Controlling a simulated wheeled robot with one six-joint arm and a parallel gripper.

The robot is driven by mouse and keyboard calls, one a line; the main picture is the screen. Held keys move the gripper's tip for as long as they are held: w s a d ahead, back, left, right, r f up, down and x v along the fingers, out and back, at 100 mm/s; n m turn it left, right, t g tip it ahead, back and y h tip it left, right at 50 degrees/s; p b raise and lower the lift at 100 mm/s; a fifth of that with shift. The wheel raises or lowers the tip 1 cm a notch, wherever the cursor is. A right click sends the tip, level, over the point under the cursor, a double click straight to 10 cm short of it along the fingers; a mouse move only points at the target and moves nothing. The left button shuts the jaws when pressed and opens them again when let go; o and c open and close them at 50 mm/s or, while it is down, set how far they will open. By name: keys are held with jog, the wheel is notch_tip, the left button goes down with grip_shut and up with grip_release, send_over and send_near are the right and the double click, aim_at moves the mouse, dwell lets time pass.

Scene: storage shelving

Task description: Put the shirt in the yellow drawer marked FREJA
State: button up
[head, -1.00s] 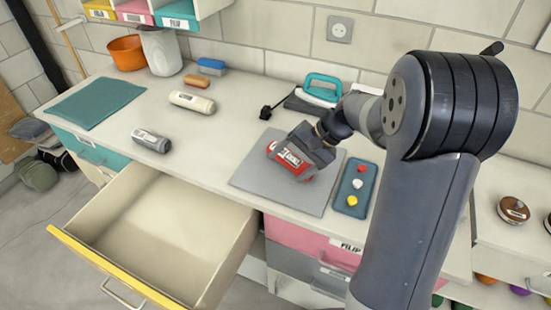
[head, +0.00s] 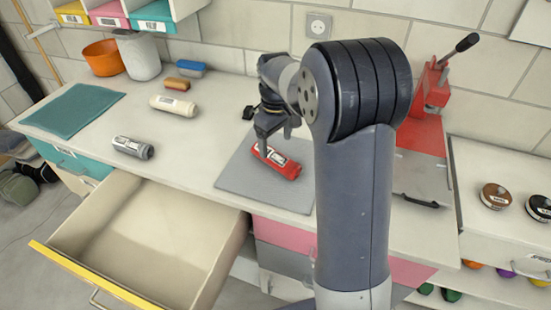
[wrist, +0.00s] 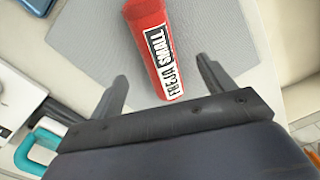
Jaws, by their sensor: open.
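The shirt is a red roll (head: 284,166) with a white label, lying on the grey mat (head: 235,175) on the worktop. In the wrist view its label on the red shirt (wrist: 150,25) reads FREJA SMALL. My gripper (head: 272,138) is open just above the shirt in the head view. In the wrist view the fingers of my gripper (wrist: 162,75) stand apart on either side of the shirt's near end, not closed on it. The yellow-fronted drawer (head: 92,275) is pulled open at lower left and looks empty. No name on its front is visible.
A grey roll (head: 132,147) and a cream roll (head: 174,105) lie on the worktop left of the mat. An orange bowl (head: 103,57) and a grey pot stand at the back. A red press (head: 428,90) stands to the right, behind my arm.

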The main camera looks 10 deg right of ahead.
aim_at(276, 153)
jog(key=shift+w+d+f+p, duration=0.1)
jog(key=shift+f+p, duration=0.1)
jog(key=shift+f, duration=1.25)
jog(key=shift+w+d+f+p, duration=0.1)
jog(key=shift+f+p, duration=0.1)
jog(key=shift+f, duration=1.25)
jog(key=shift+r, duration=0.1)
jog(key=c, duration=1.2)
